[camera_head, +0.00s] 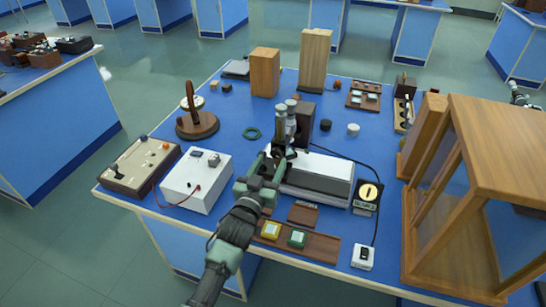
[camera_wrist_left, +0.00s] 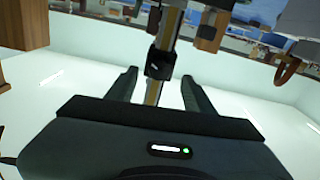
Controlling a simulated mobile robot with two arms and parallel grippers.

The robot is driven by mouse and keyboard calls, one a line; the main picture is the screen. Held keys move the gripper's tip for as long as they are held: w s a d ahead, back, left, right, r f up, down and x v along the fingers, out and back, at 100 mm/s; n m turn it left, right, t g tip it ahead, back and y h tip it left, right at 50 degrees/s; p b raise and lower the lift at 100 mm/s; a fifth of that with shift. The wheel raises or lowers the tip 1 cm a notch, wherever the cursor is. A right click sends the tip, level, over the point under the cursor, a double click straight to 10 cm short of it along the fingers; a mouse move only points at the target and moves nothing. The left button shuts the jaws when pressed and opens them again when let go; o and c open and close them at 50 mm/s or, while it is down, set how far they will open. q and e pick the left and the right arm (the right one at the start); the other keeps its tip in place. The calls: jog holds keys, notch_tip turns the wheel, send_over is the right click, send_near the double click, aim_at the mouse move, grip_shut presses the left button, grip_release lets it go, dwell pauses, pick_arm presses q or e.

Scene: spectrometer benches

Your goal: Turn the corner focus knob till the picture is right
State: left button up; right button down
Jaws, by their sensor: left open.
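A black plate with a round pale dial knob (camera_head: 369,192) and a small label stands at the right front corner of the white-topped grey box (camera_head: 318,180) in the head view. My left gripper (camera_head: 283,152) is at the left end of that box, well to the left of the dial. It is beside an upright grey and black instrument (camera_head: 291,122). In the left wrist view my left gripper (camera_wrist_left: 160,88) is open, its fingers apart. A black and brass tube (camera_wrist_left: 163,50) shows between them; I cannot tell whether they touch it.
A white power box (camera_head: 197,180) stands left of my arm. A wooden tray (camera_head: 325,246) with yellow and green blocks lies in front. A large wooden case (camera_head: 480,200) stands right of the dial. A white switch box (camera_head: 363,257) is at the front edge.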

aim_at(275, 155)
pick_arm(q)
jog(key=shift+x, duration=1.55)
grip_shut()
jog(key=m, duration=0.3)
grip_release()
